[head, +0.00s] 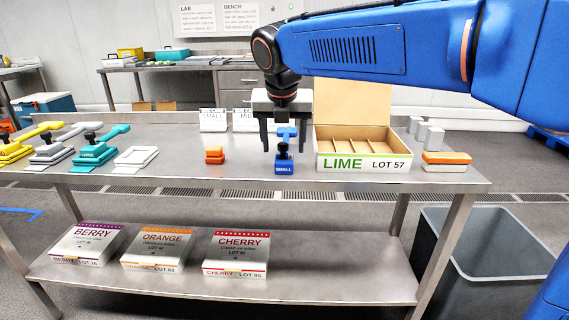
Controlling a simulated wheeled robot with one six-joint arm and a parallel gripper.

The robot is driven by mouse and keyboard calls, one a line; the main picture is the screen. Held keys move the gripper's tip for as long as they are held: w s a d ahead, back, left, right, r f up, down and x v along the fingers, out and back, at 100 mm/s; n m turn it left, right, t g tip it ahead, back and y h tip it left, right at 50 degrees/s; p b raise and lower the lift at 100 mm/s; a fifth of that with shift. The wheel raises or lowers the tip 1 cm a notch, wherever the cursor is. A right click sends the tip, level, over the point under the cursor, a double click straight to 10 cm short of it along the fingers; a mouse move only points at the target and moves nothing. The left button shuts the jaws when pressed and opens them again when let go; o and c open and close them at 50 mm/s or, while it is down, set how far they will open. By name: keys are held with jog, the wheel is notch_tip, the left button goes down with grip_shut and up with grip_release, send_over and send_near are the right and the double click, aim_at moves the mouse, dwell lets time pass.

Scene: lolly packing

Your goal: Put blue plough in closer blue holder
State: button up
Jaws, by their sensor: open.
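The blue plough (287,133), with a dark knob below its blue top, stands near the front middle of the steel table. A blue holder (284,168) labelled SMALL is right below it; I cannot tell whether the plough is seated in it or only lines up with it. No second blue holder can be made out. My gripper (287,146) points down with its jaws apart, one finger on each side of the plough in the picture. Whether the fingers touch it or are at its depth is unclear.
The LIME box (361,164), lid up, stands close right of my gripper. Orange blocks (214,155) are to the left, a white holder (136,157) and teal, grey and yellow tools farther left.

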jog(key=shift+x, duration=1.9)
jog(key=shift+c, duration=0.6)
grip_shut()
jog(key=shift+r, duration=0.15)
notch_tip(320, 180, up, 10)
jog(key=shift+f, duration=0.1)
